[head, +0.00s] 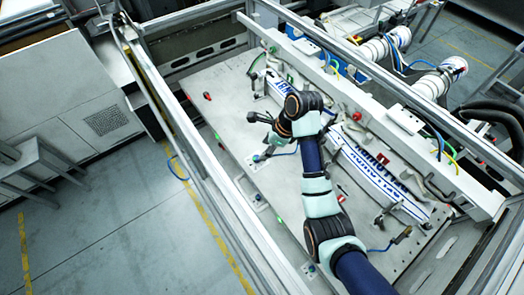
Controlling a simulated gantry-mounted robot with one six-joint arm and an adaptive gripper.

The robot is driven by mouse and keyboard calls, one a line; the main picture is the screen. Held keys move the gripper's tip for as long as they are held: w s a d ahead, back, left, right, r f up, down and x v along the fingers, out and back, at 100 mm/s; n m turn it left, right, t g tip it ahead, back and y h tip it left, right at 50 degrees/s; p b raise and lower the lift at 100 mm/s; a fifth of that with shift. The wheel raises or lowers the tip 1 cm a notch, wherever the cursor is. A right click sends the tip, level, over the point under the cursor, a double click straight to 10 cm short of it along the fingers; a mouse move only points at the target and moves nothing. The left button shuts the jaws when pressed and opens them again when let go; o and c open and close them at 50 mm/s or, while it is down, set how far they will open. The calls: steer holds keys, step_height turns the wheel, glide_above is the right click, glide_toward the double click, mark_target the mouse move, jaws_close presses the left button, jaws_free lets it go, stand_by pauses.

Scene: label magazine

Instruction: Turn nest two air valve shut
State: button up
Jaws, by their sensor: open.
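My gripper (255,118) is open and empty, held above the pale plate at the upper middle. Two nests hold label strips. One blue-lettered white strip (277,88) lies at the upper left, partly hidden by my wrist. A longer one (372,172) lies to the right of my arm. A small fitting with a blue hose (262,156) sits on the plate below my gripper, apart from it. A similar dark fitting with a brass-coloured part and blue hose (402,236) sits at the lower right. Which is nest two's air valve, and its handle position, I cannot tell.
A metal frame rail (190,130) runs along the plate's left side, and a beam (390,125) along its right. Small red knobs (207,96) and green buttons stand on the plate (225,110). The plate left of my gripper is mostly clear.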

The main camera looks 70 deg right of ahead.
mark_target(257, 157)
steer(key=x, duration=0.6)
steer(key=shift+w+f+p, duration=0.15)
steer(key=shift+f+p, duration=0.2)
steer(key=shift+f, duration=0.05)
jaws_close()
